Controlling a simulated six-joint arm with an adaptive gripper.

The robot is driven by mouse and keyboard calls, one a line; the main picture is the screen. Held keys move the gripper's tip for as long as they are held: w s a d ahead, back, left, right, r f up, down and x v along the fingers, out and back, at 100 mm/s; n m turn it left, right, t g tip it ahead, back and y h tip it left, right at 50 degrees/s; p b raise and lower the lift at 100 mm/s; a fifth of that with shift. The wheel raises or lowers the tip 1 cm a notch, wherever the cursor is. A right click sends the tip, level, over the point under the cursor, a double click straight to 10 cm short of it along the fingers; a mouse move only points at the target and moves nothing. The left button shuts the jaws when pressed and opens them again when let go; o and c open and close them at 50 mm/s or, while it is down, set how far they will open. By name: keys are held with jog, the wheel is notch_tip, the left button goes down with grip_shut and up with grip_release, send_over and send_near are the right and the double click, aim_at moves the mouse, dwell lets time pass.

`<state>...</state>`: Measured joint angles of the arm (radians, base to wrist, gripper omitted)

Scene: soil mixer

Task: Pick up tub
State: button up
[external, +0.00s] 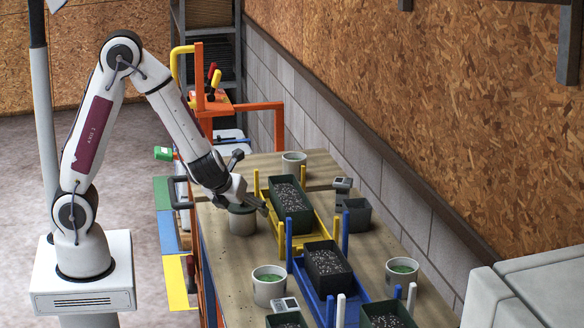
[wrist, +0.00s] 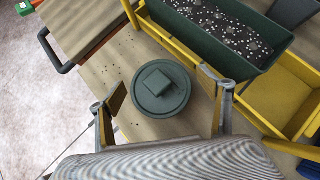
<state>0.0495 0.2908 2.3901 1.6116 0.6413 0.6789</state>
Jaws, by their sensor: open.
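A round tub (external: 243,223) with pale sides and a dark green lid stands upright on the wooden bench, left of the yellow tray. In the wrist view its lid (wrist: 152,102) shows from above, with a square raised knob. My gripper (external: 262,204) is just above and close to the tub, partly hiding its top in the external view. In the wrist view my gripper (wrist: 169,90) is open, with one finger on each side of the lid in the picture and nothing held. Whether the fingertips reach below the lid's rim I cannot tell.
A yellow tray (wrist: 283,95) holding a dark green soil box (wrist: 200,35) is close on the right. A blue tray (external: 318,300) with a black box and white tubs with green contents (external: 268,289) stand nearer the camera. Bare bench (external: 225,270) lies in front of the tub.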

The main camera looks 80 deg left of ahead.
dwell(0.5)
jog(key=c, duration=1.2)
jog(key=shift+r, duration=4.95)
